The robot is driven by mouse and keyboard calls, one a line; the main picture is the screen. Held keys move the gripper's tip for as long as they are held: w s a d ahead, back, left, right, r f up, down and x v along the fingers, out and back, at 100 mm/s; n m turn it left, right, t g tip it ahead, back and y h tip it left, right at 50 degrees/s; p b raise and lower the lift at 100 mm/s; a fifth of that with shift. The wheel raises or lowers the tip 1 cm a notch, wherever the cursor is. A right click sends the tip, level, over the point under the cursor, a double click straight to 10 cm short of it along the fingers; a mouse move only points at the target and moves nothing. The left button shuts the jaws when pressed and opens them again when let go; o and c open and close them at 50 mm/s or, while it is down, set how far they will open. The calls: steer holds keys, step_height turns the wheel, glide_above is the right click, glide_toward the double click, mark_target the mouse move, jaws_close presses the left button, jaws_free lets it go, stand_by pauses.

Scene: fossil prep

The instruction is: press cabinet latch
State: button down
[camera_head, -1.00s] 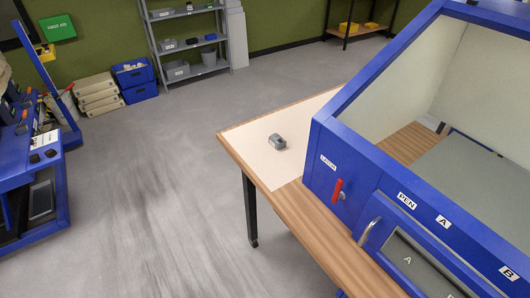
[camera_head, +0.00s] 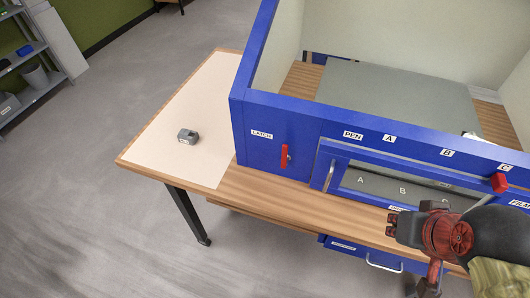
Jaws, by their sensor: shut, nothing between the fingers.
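The red cabinet latch (camera_head: 284,156) is a small upright handle on the front left of the blue cabinet (camera_head: 258,155), right of a white LATCH label (camera_head: 262,134). It stands roughly vertical. My gripper (camera_head: 391,224), dark-tipped with a red body, is at the lower right, in front of the cabinet. Its fingers point left and are shut and empty. It is well right of the latch and apart from it. Nothing covers the latch.
A silver handle (camera_head: 328,176) and a windowed panel lie right of the latch. A red knob (camera_head: 499,183) is near my arm. A small grey object (camera_head: 187,136) rests on the pale mat (camera_head: 185,100). A drawer (camera_head: 360,254) hangs below the tabletop.

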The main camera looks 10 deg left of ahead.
steer(key=w+a+f+n+t+h+b, duration=0.1)
steer(key=w+a+f+n+h, duration=0.35)
steer(key=w+a, duration=0.25)
steer(key=w+a+f+n+h, duration=0.3)
steer(key=w+a+n+h, duration=0.15)
steer(key=w+a, duration=0.2)
steer(key=s+a+f+n+t+y, duration=0.1)
steer(key=a+t, duration=0.4)
steer(key=a, duration=0.7)
steer(key=a+f+n+t+y+b, duration=0.1)
steer(key=a+f+n+t+y, duration=0.1)
steer(key=a, duration=1.1)
steer(key=f+n+t, duration=0.1)
steer(key=n+t, duration=0.1)
steer(key=t, duration=0.1)
steer(key=shift+s+t, duration=0.3)
steer(key=shift+s, duration=0.1)
steer(key=shift+w, duration=0.1)
